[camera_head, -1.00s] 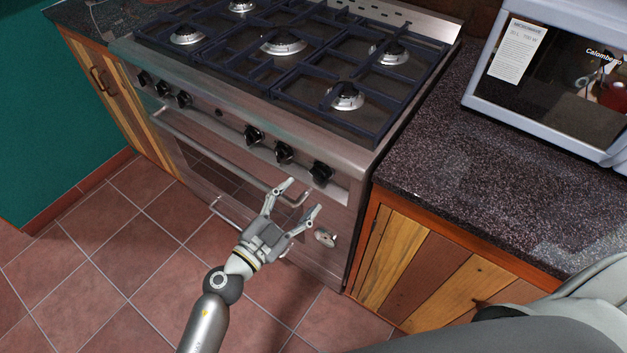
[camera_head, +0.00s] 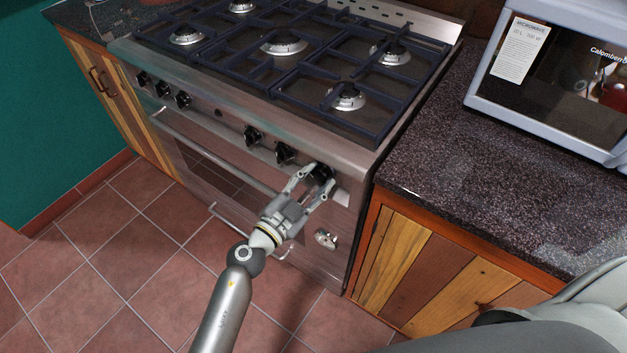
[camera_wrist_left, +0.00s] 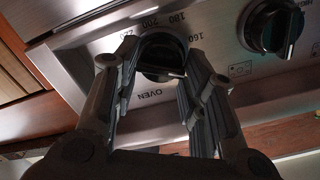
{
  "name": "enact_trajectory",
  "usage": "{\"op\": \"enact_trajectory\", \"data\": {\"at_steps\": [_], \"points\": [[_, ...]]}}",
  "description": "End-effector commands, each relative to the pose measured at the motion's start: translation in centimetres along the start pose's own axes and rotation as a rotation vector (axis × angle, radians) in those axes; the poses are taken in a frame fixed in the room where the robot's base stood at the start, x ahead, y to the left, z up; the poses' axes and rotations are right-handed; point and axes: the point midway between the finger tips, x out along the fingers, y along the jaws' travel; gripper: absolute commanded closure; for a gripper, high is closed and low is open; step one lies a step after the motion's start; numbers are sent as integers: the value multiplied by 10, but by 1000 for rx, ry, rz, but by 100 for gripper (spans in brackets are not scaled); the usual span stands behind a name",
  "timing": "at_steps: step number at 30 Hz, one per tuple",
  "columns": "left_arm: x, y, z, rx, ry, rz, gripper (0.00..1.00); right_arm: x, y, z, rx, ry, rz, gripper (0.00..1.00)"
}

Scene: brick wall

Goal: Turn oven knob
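The oven knob (camera_head: 321,171) is a black knob at the right end of the stove's front panel. In the left wrist view it (camera_wrist_left: 162,57) is marked OVEN, with temperature numbers around it. My left gripper (camera_head: 318,177) reaches it from the front and below, with one finger on each side. In the left wrist view the fingers (camera_wrist_left: 162,72) lie close along both sides of the knob and seem shut on it; exact contact is partly hidden. My right gripper is not in view.
Another black knob (camera_head: 286,153) sits just left of the oven knob. The oven door handle (camera_head: 222,156) runs below the panel. A silver round fitting (camera_head: 326,238) is below on the front. A dark counter (camera_head: 450,170) with a microwave (camera_head: 555,80) stands right.

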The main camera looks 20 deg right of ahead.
Motion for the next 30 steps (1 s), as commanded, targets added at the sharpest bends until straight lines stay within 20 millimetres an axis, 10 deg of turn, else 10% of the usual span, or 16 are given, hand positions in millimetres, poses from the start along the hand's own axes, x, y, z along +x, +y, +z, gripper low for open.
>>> {"op": "enact_trajectory", "data": {"at_steps": [30], "points": [[-1, 2, 1, 499, -1, 2, 85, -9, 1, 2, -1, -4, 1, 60]]}}
